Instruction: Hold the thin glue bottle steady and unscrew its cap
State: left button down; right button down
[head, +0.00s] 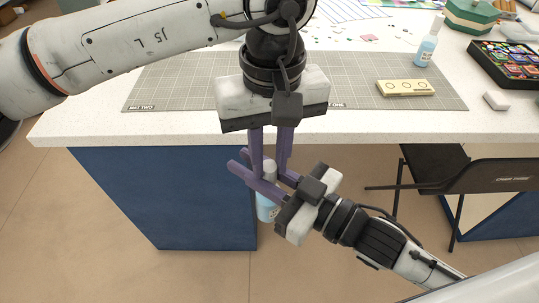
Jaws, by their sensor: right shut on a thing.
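A thin bottle (266,212) with pale blue liquid and a whitish top (269,168) is held roughly upright in the air, in front of the table's front edge. My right gripper (262,181) comes in from the lower right and is shut on the bottle, below its top. My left gripper (270,174) points down from above. Its two purple fingers stand apart on either side of the bottle's top, with a gap showing between them; it looks open. The fingers hide part of the bottle, and I cannot tell whether the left fingers touch the top.
The white table (90,125) bears grey gridded mats (170,85), a yellow block with circles (405,88), another pale blue bottle (426,48), a black tray of coloured pieces (510,62) and a small white block (496,100). A dark chair (490,176) stands at the right.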

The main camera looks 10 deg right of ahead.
pick_arm(q)
jog(key=c, duration=1.6)
grip_release()
jog(key=shift+o, duration=0.2)
jog(key=shift+o, duration=0.4)
jog(key=shift+r, duration=2.4)
notch_tip(320, 180, up, 6)
jog(key=s+r+m+t+h, duration=0.1)
jog(key=s+m+t, duration=0.1)
jog(key=m, duration=0.3)
jog(key=f, duration=0.4)
jog(key=w+f, duration=0.1)
jog(key=f, duration=0.3)
jog(key=w+f, duration=0.1)
jog(key=f, duration=0.3)
jog(key=shift+a, duration=0.1)
jog(key=shift+r, duration=0.1)
